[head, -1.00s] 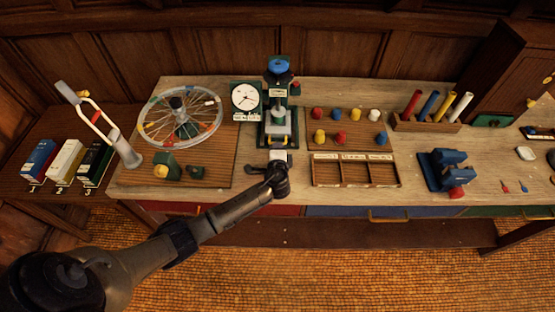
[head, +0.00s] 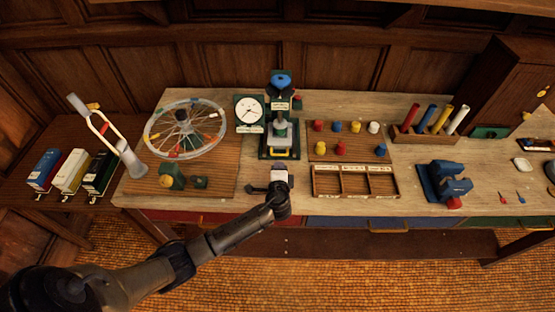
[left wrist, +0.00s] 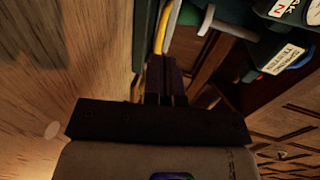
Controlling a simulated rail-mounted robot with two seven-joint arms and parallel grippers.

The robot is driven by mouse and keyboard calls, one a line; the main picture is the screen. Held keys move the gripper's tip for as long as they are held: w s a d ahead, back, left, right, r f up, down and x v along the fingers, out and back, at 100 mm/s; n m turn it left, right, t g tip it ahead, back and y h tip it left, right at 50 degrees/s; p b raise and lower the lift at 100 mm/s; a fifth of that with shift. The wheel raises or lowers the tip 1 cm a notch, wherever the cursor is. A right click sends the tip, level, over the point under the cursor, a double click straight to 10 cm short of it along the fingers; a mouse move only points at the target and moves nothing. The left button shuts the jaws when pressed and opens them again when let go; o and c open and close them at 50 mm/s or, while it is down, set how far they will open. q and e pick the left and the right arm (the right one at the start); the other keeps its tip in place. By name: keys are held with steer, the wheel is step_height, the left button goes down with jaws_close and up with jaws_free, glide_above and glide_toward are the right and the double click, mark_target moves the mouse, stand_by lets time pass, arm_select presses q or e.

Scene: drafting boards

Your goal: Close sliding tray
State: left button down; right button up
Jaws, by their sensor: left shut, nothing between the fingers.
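A green press (head: 280,110) with a blue knob stands at the back middle of the bench. At its foot is a low sliding tray with a yellow front bar (head: 292,153), partly hidden by my gripper. My left gripper (head: 280,165) is shut and empty, right in front of the tray. In the left wrist view the dark fingers (left wrist: 160,68) are together, with their tips close to the yellow bar (left wrist: 166,28); I cannot tell whether they touch. The press with its white labels (left wrist: 285,60) fills the upper right there. My right gripper is not in view.
A dial gauge (head: 249,110) stands left of the press, beside a spoked wheel (head: 184,130). Right of the press are colored pegs on a board and a compartment box (head: 354,196). A blue vise (head: 445,184) stands farther right.

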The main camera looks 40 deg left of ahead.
arm_select(q)
steer(key=v, duration=0.9)
steer(key=shift+s+d, duration=0.1)
steer(key=shift+d, duration=0.1)
